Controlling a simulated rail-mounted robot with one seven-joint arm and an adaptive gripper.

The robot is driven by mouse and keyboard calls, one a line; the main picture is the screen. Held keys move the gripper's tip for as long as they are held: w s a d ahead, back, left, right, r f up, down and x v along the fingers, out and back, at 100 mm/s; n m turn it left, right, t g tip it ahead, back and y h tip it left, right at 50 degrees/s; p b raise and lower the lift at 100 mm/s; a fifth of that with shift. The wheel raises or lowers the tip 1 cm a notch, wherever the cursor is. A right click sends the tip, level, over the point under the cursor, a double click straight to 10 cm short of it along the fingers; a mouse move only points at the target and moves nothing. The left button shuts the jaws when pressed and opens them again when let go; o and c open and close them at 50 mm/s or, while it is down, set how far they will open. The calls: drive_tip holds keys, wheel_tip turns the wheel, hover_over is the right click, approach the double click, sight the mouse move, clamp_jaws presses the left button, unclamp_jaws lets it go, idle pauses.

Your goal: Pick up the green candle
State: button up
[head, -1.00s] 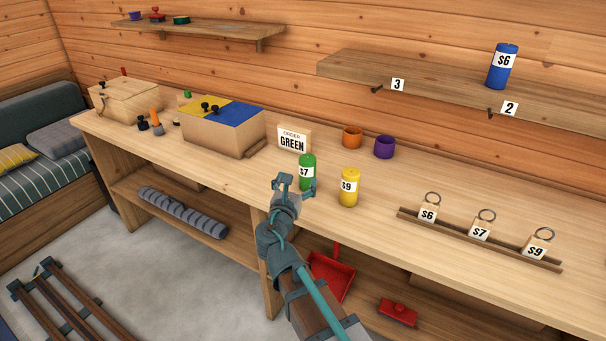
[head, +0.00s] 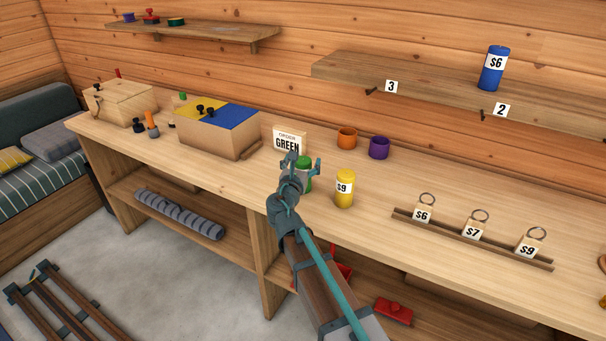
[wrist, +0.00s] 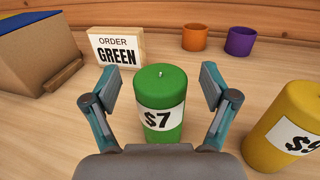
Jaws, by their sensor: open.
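The green candle (wrist: 161,92) stands upright on the wooden bench, with a white "$7" label. In the head view the green candle (head: 306,173) is partly hidden behind my gripper (head: 305,165). In the wrist view my gripper (wrist: 156,95) is open, with one finger to each side of the candle and a visible gap on both sides. The candle sits between the fingers, and nothing is gripped.
A yellow "$9" candle (wrist: 291,128) stands close to the right finger. Behind are the "ORDER GREEN" sign (wrist: 117,46), an orange cup (head: 347,138) and a purple cup (head: 379,148). A wooden box (head: 217,136) is to the left. A tag rack (head: 470,240) lies to the right.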

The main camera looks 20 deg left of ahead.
drive_tip(key=shift+w, duration=0.4)
clamp_jaws()
drive_tip(key=shift+r, duration=0.15)
